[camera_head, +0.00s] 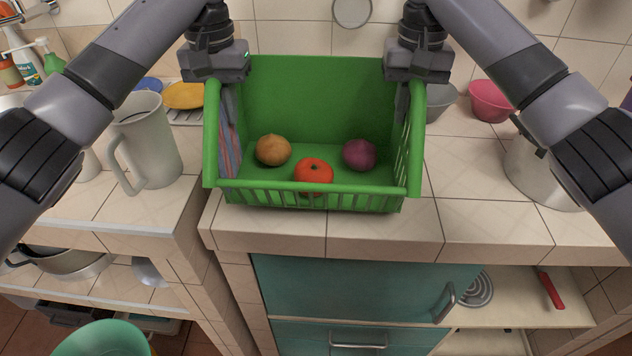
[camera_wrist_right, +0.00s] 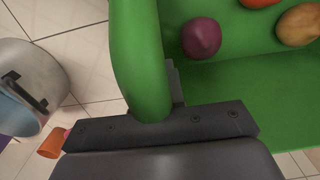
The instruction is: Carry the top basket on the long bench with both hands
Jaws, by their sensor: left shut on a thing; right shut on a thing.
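A green basket (camera_head: 312,95) is in the middle of the head view, over the front edge of the tiled counter. It holds a brown onion or potato (camera_head: 273,150), a red tomato (camera_head: 313,174) and a purple onion (camera_head: 360,154). My left gripper (camera_head: 219,80) is shut on the basket's left side wall. My right gripper (camera_head: 408,80) is shut on its right side wall. The right wrist view shows the right gripper (camera_wrist_right: 160,112) closed on the thick green rim (camera_wrist_right: 140,50). I cannot tell whether the basket touches the counter.
A grey pitcher (camera_head: 150,150) stands left of the basket, near a yellow plate (camera_head: 184,95). A pink bowl (camera_head: 490,101) and a metal pot (camera_head: 545,170) stand to the right. Bare tiles (camera_head: 465,165) lie between basket and pot. A teal cabinet (camera_head: 350,290) is below.

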